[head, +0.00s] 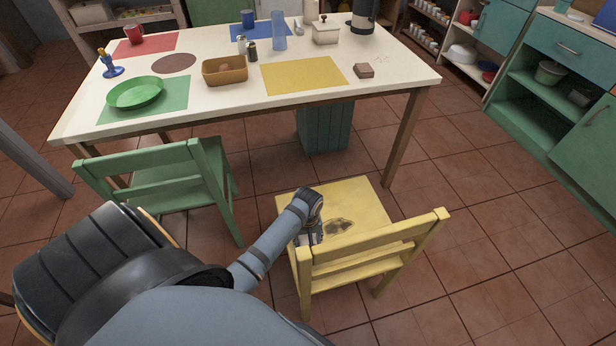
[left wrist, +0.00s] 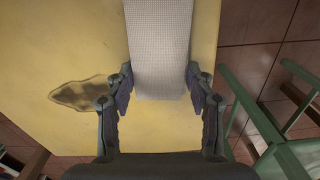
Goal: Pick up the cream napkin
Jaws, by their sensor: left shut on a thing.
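The cream napkin (left wrist: 160,45) is a pale, finely woven strip in the left wrist view. It runs from the top edge down between the fingers of my left gripper (left wrist: 159,82), which is shut on its sides. In the head view my left gripper (head: 309,236) is low over the left side of the yellow chair's seat (head: 355,200), behind the backrest. The napkin cannot be made out there, behind the gripper and arm. I cannot tell whether the napkin touches the seat. My right gripper is in neither view.
A dark stain (head: 340,227) marks the seat. The yellow backrest (head: 375,248) stands close to my left gripper. A green chair (head: 160,190) is to the left. The white table (head: 215,105) beyond holds mats, a green plate (head: 135,92) and a brown basket (head: 225,70).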

